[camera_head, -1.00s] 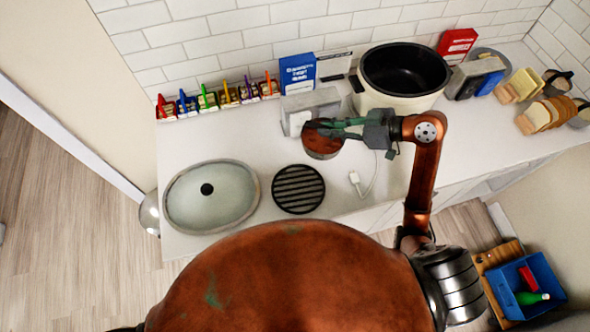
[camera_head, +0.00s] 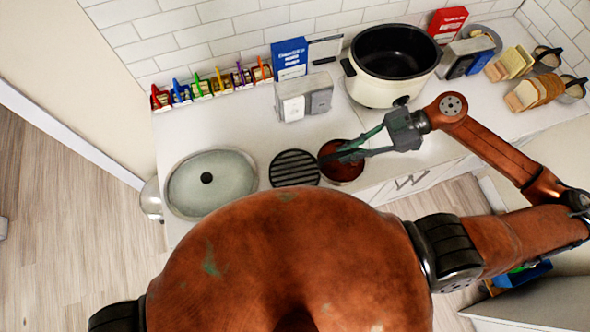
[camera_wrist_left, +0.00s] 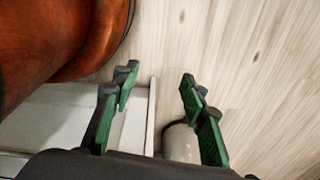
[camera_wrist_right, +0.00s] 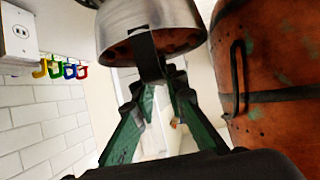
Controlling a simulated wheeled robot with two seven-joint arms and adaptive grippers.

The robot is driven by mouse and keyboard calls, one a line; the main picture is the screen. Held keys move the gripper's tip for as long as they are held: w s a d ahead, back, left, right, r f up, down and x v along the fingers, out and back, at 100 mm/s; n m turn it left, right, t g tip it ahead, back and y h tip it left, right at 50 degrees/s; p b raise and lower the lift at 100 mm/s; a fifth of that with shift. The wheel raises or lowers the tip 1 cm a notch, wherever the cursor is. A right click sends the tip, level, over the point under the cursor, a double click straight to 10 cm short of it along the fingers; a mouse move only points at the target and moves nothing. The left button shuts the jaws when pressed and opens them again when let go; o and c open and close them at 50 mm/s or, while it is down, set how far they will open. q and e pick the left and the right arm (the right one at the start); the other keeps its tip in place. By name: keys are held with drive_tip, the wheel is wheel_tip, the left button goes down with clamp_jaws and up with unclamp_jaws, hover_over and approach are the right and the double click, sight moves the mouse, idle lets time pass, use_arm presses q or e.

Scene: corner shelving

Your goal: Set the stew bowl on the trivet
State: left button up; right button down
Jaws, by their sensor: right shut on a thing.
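The stew bowl (camera_head: 343,171) has a reddish-brown inside and sits just right of the trivet in the head view; I cannot tell its height above the counter. My right gripper (camera_head: 352,148) is shut on it at the side. In the right wrist view the bowl (camera_wrist_right: 170,15) shows a silver metal outside and a dark handle piece between the fingers (camera_wrist_right: 160,80). The trivet (camera_head: 294,168) is round, black and slatted, lying bare on the counter. My left gripper (camera_wrist_left: 158,95) is open and empty in the left wrist view, over the floor and a counter edge.
An oval grey-green lidded dish or basin (camera_head: 211,186) lies left of the trivet. A big cream cooker (camera_head: 385,92) stands behind my right gripper. A grey outlet box (camera_head: 303,98), a blue box (camera_head: 290,58) and several colourful small containers (camera_head: 205,88) line the wall.

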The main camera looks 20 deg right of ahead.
drive_tip(key=shift+s+d, duration=0.1)
drive_tip(key=shift+s, duration=0.05)
drive_tip(key=shift+f, duration=0.15)
drive_tip(key=w+a, duration=0.1)
drive_tip(key=w+a+f, duration=0.1)
drive_tip(key=a, duration=0.1)
drive_tip(key=shift+f, duration=0.2)
use_arm(q)
drive_tip(key=shift+s+d+r, duration=0.1)
drive_tip(key=shift+s+r, duration=0.05)
drive_tip(key=shift+s, duration=0.6)
use_arm(e)
drive_tip(key=w+a+f, duration=0.5)
drive_tip(key=a+f, duration=0.3)
drive_tip(key=f, duration=0.3)
drive_tip(key=shift+w+a+f, duration=0.2)
drive_tip(key=shift+w+f, duration=0.05)
drive_tip(key=shift+w, duration=0.15)
drive_tip(key=shift+f, duration=0.15)
drive_tip(key=c, duration=1.9)
unclamp_jaws()
drive_tip(key=shift+c, duration=0.2)
